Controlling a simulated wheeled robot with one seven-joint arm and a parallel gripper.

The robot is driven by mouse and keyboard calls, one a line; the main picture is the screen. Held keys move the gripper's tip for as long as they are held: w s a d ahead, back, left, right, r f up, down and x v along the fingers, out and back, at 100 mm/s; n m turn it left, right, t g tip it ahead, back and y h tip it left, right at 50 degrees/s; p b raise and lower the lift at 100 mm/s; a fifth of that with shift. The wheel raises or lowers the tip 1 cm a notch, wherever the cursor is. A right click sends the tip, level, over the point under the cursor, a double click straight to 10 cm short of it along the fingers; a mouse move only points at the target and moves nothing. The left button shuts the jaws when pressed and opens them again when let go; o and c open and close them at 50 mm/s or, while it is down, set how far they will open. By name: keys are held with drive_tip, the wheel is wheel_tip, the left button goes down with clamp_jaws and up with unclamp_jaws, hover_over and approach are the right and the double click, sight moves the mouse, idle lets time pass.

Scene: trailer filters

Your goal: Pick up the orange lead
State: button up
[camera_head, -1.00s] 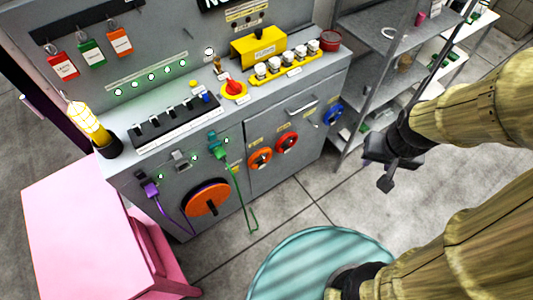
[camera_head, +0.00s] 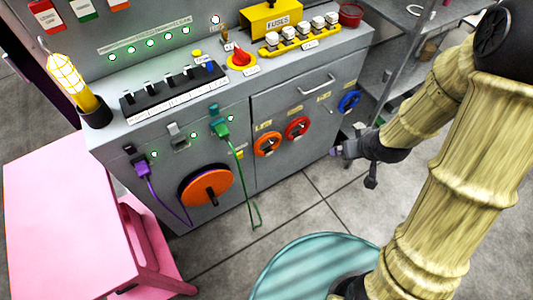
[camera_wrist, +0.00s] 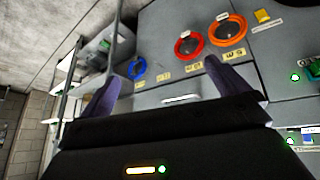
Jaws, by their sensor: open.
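The orange lead (camera_head: 258,147) is a small orange ring-shaped coil on the grey cabinet's front, left of the red ring (camera_head: 297,136). It also shows near the top of the wrist view (camera_wrist: 226,44), where the red ring (camera_wrist: 180,47) is to its left. My gripper (camera_head: 336,149) is to the right of the orange and red rings, below the blue ring (camera_head: 349,109). In the wrist view its two purple fingers (camera_wrist: 160,84) are spread with nothing between them. The fingers are apart from the orange lead.
The grey cabinet (camera_head: 320,115) has a bar handle (camera_head: 316,84). A large orange disc (camera_head: 190,189), a green plug (camera_head: 221,129) and a purple plug (camera_head: 143,168) are on its left part. Metal shelves (camera_head: 395,45) stand right, a pink stool (camera_head: 60,220) left. Open floor lies in front.

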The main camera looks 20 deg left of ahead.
drive_tip(key=a+f+n+t+y+b, duration=0.1)
drive_tip(key=a+f+y+b, duration=0.1)
drive_tip(key=a+f+b, duration=0.3)
drive_tip(key=a+f+n+t+y+b, duration=0.1)
drive_tip(key=a+f+y+b, duration=0.2)
drive_tip(key=f, duration=0.8)
drive_tip(key=a+f+n+t+y+b, duration=0.1)
drive_tip(key=a+f+n+y+b, duration=0.1)
drive_tip(key=a+f+b, duration=0.5)
wheel_tip(320, 180, down, 2)
drive_tip(key=shift+y+b, duration=0.6)
drive_tip(key=shift+b, duration=0.3)
drive_tip(key=shift+w, duration=0.15)
drive_tip(key=b+x, duration=0.2)
drive_tip(key=x, duration=1)
drive_tip(key=shift+a+b, duration=0.1)
drive_tip(key=shift+b, duration=0.2)
drive_tip(key=shift+b+x, duration=0.85)
drive_tip(key=shift+x, duration=1.8)
drive_tip(key=shift+a+r, duration=0.1)
drive_tip(key=shift+r, duration=0.15)
